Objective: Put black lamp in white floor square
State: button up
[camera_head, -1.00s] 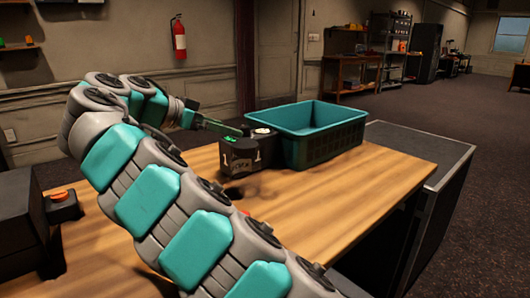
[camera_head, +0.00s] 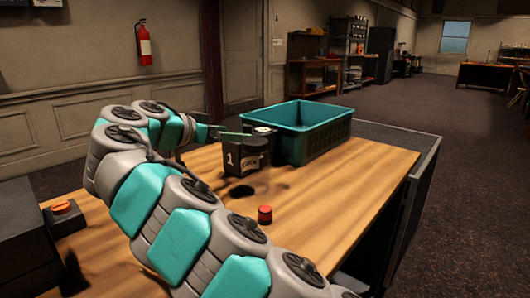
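A black block-like object (camera_head: 245,157) with a white "1" and white lettering is near the middle of the picture, left of the teal bin. It seems to hang just above the wooden table, with a dark shadow patch below it. I cannot make out a lamp shape, but it is the likeliest black lamp. My gripper (camera_head: 235,135) reaches it from the left with a green finger along its top. The fingers seem shut on it, though their tips are partly hidden. No white floor square shows.
A teal bin (camera_head: 298,142) stands on the wooden table (camera_head: 345,195). A small red cylinder (camera_head: 265,215) stands nearer. A dark box with an orange button (camera_head: 62,209) is at left. Open dark carpet (camera_head: 475,160) lies right of the table.

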jog(key=shift+x, duration=3.95)
jog(key=shift+s+f, duration=0.1)
jog(key=shift+f, duration=0.05)
jog(key=shift+c, duration=0.2)
grip_shut()
